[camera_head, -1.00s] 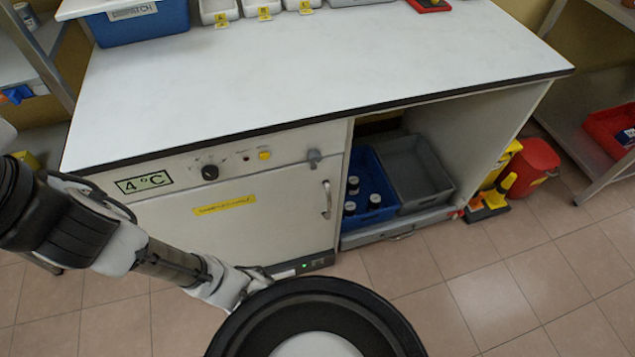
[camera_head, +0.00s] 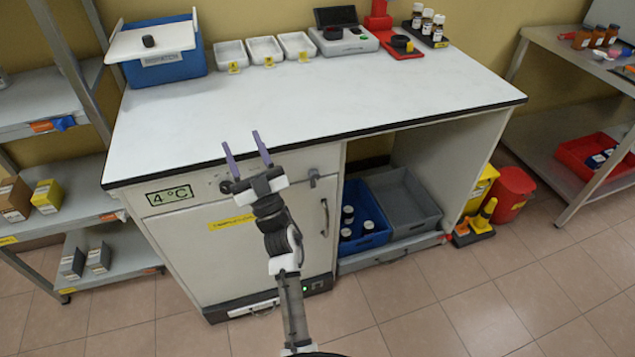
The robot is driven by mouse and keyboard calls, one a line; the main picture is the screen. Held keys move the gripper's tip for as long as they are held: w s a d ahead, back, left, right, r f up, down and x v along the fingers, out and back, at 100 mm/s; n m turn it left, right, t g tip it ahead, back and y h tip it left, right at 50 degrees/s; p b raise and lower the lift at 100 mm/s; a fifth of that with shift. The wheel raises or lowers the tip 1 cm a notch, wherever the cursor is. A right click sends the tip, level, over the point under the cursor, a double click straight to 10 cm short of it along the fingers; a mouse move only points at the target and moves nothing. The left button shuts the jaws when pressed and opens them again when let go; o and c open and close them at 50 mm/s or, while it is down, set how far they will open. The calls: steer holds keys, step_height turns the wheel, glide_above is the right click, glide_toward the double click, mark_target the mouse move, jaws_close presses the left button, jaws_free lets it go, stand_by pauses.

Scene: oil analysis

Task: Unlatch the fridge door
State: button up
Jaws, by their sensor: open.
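The white fridge (camera_head: 190,250) is built in under the left part of the bench, with a "4 °C" label on its front. Its door appears shut. A small grey latch (camera_head: 314,178) sits at the door's upper right corner. A vertical metal handle (camera_head: 325,217) is below it near the door's right edge. My gripper (camera_head: 247,150) is open and empty, its two purple fingers pointing up in the picture. It is in front of the control strip, left of the latch and apart from it in the picture. My arm hides part of the door and the knobs.
The white benchtop (camera_head: 300,105) is largely clear in front. A blue box (camera_head: 165,68), several white trays and a grey device stand at its back. Right of the fridge is an open bay with a blue crate (camera_head: 372,232) and a grey crate (camera_head: 425,215).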

steer(key=w+d+f+m+h, duration=0.1)
steer(key=d+f+m+h, duration=0.3)
steer(key=d+f, duration=0.9)
steer(key=g+h+p, duration=0.1)
steer(key=g+h, duration=0.1)
steer(key=h, duration=0.2)
glide_toward(316, 178)
steer(key=shift+m, duration=0.3)
steer(key=p+x, duration=0.2)
steer(key=x, duration=0.6)
steer(key=shift+w+a+r+p, duration=0.1)
steer(key=shift+w+a+p, duration=0.1)
steer(key=shift+w+p, duration=0.15)
steer(key=c, duration=1)
